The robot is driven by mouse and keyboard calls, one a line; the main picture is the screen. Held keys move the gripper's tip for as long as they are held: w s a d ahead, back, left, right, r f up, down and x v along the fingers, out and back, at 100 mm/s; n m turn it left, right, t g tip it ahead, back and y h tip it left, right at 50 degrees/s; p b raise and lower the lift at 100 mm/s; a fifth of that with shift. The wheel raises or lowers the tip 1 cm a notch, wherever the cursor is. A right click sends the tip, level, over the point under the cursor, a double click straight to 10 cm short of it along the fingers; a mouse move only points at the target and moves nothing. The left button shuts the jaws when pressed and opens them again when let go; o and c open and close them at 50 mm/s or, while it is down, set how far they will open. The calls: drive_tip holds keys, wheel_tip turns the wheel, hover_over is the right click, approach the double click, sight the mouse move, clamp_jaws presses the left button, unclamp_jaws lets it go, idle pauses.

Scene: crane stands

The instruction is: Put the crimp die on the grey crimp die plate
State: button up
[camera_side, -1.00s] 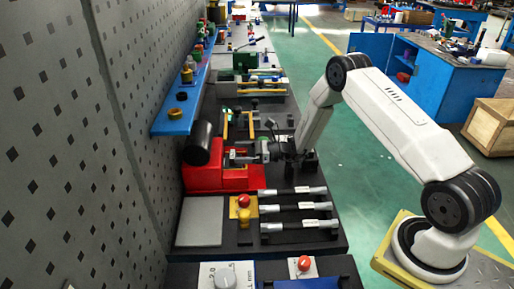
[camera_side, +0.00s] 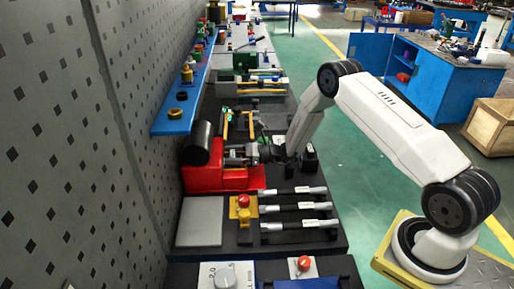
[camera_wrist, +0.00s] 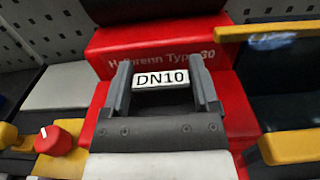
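The crimp die (camera_wrist: 161,79), with a white DN10 label, is between the fingertips of my gripper (camera_wrist: 162,82) in the wrist view. Its body is mostly hidden, and it is in front of the red crimping machine (camera_side: 213,180). My gripper (camera_side: 237,155) also shows at the machine in the side view. Its fingers stand wide apart, one on each side of the label; whether they press on the die I cannot tell. The grey crimp die plate (camera_side: 200,221) lies bare and flat on the bench, on the near side of the machine.
A yellow box with a red button (camera_side: 243,205) stands just right of the plate. Several silver-handled tools (camera_side: 295,207) lie on dark rests further right. A black cylinder (camera_side: 197,143) sits on the machine beside the wall. A blue shelf (camera_side: 177,120) juts from the wall.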

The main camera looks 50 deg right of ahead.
sight(233, 154)
clamp_jaws()
drive_tip(key=shift+r, duration=0.1)
wheel_tip(233, 154, up, 18)
idle(1.1)
idle(0.5)
